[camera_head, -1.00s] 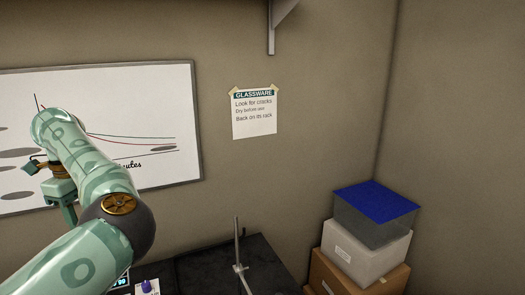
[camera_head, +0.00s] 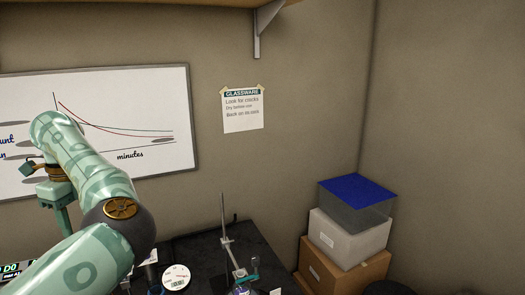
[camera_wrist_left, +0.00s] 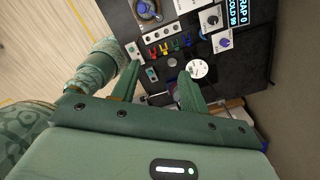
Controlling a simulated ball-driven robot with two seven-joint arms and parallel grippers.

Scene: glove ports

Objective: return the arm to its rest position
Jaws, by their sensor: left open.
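My left arm (camera_head: 95,195) is pale green with a dark elbow joint. It comes in from the lower left and is raised in front of the whiteboard. My left gripper (camera_head: 62,215) hangs at its far end, partly cut off from clear sight by the arm. In the left wrist view the left gripper (camera_wrist_left: 158,88) shows two green fingers spread apart with nothing between them. A dark bench with equipment lies beyond the fingers, apart from them. My right gripper is in neither view.
A whiteboard (camera_head: 170,95) and a glassware notice (camera_head: 243,110) are on the wall. A metal stand (camera_head: 224,225) and a round white item (camera_head: 176,277) are on the black bench (camera_head: 195,250). Stacked boxes (camera_head: 345,240) stand at right. A shelf bracket (camera_head: 262,35) juts out above.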

